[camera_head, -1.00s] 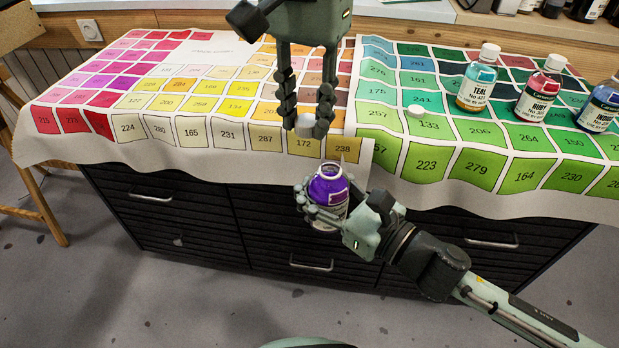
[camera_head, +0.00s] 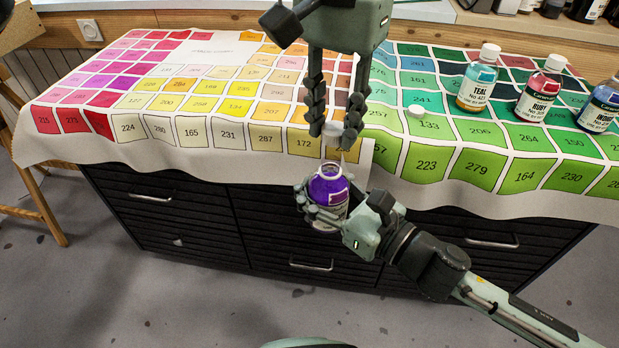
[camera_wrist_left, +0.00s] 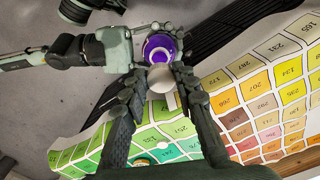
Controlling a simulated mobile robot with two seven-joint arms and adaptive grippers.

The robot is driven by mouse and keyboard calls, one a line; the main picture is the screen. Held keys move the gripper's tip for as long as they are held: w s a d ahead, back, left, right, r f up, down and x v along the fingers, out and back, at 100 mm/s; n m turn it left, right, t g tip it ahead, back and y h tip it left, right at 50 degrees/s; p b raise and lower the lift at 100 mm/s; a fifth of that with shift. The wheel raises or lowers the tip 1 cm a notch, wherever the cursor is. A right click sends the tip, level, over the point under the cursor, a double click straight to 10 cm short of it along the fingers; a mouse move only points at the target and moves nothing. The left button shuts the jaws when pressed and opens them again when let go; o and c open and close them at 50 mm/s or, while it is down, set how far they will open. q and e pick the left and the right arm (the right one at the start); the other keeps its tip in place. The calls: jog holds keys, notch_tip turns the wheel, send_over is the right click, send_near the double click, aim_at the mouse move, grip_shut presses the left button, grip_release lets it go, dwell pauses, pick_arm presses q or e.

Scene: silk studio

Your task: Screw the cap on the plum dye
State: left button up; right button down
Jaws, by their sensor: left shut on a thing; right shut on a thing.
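The plum dye bottle (camera_head: 327,194) is open-necked, purple and upright in front of the table edge. My right gripper (camera_head: 318,208) is shut around its body. My left gripper (camera_head: 334,134) points down above the bottle, shut on the white cap (camera_head: 332,129). The cap is above the bottle's mouth, apart from it in the head view. In the left wrist view the cap (camera_wrist_left: 161,80) lies between the fingertips, with the purple bottle (camera_wrist_left: 160,46) beyond it, its mouth showing beside the cap.
Teal (camera_head: 478,80), ruby (camera_head: 540,90) and indigo (camera_head: 600,108) bottles stand capped on the right of the table. A loose white cap (camera_head: 415,111) lies on the green swatches. The colour chart cloth (camera_head: 95,152) hangs over the table's front edge, above dark drawers (camera_head: 190,225).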

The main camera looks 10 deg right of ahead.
aim_at(329, 193)
pick_arm(q)
jog(key=shift+f, duration=0.95)
jog(key=shift+s+a, duration=0.15)
jog(key=shift+s, duration=0.05)
jog(key=shift+f, duration=0.85)
jog(key=shift+f, duration=0.55)
